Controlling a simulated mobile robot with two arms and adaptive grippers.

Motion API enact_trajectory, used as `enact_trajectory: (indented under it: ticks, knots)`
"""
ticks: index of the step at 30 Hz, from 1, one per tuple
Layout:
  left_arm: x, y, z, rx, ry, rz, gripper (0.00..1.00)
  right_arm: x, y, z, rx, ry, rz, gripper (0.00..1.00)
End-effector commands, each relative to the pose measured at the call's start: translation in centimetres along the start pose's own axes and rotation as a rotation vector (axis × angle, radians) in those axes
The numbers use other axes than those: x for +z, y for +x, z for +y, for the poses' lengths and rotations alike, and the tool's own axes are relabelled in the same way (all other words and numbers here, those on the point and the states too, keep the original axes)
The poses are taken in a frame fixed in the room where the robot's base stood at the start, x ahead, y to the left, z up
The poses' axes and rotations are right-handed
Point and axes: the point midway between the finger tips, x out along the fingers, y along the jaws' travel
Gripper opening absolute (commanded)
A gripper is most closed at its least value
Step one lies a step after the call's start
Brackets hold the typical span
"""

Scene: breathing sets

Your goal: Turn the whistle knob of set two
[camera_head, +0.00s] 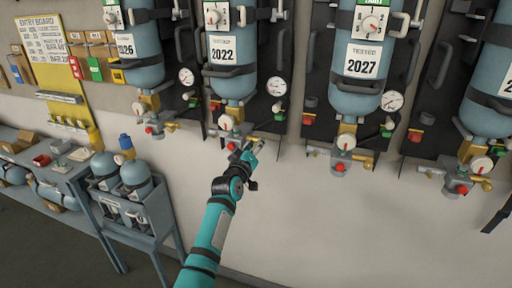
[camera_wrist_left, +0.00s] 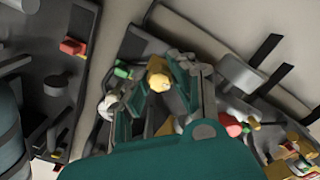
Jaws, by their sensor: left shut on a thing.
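The second set from the left is a blue cylinder labelled 2022 (camera_head: 232,58) on a dark wall plate. Its lower fittings carry a small white dial (camera_head: 226,122) and a red knob. My left gripper (camera_head: 256,147) is at these fittings, just right of and below the dial. In the left wrist view, my gripper's fingers (camera_wrist_left: 162,95) are closed around a small yellow knob-like part (camera_wrist_left: 159,82). The head view is too small to show this grip clearly. A red knob (camera_wrist_left: 230,125) shows beside the fingers. My right gripper is not clearly seen.
Sets labelled 2026 (camera_head: 121,48) and 2027 (camera_head: 358,62) hang on either side, with another at the right edge. Gauges and valves stick out nearby. A blue-grey rack (camera_head: 140,215) holding cylinders stands lower left. The wall below the sets is bare. A dark shape (camera_head: 498,216) at the right edge is unclear.

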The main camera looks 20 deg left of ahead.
Motion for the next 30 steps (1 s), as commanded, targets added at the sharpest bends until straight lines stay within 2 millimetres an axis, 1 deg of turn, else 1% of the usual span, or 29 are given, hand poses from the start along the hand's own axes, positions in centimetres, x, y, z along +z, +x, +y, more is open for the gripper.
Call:
enact_trajectory:
  ticks: [4,5,10,18,22,26,30]
  knots:
    - [0.1,0.0,-0.1,-0.002,0.001,-0.002,0.0,0.0,0.0,0.1,0.001,-0.001,0.0,0.0]
    - [0.1,0.0,-0.1,-0.002,0.001,-0.002,0.26,0.0,0.0,0.1,0.002,-0.001,0.0,0.0]
    - [0.1,0.0,-0.1,-0.001,0.002,-0.002,0.47,0.1,0.0,0.2,0.002,-0.001,-0.001,0.0]
    - [0.0,-0.1,0.0,0.0,0.002,0.0,0.47,0.1,0.0,0.3,0.003,-0.001,-0.001,0.0]
    - [0.1,-0.8,-0.1,0.0,0.002,0.0,0.47,0.1,0.0,0.2,0.002,0.0,-0.001,0.0]
    - [0.1,-2.8,-0.1,0.0,0.002,0.0,0.47,0.0,0.0,0.1,0.002,0.0,0.0,0.0]
    - [0.1,-5.8,-0.1,-0.001,0.002,-0.001,0.47,0.0,0.0,0.1,0.001,0.0,0.0,0.0]
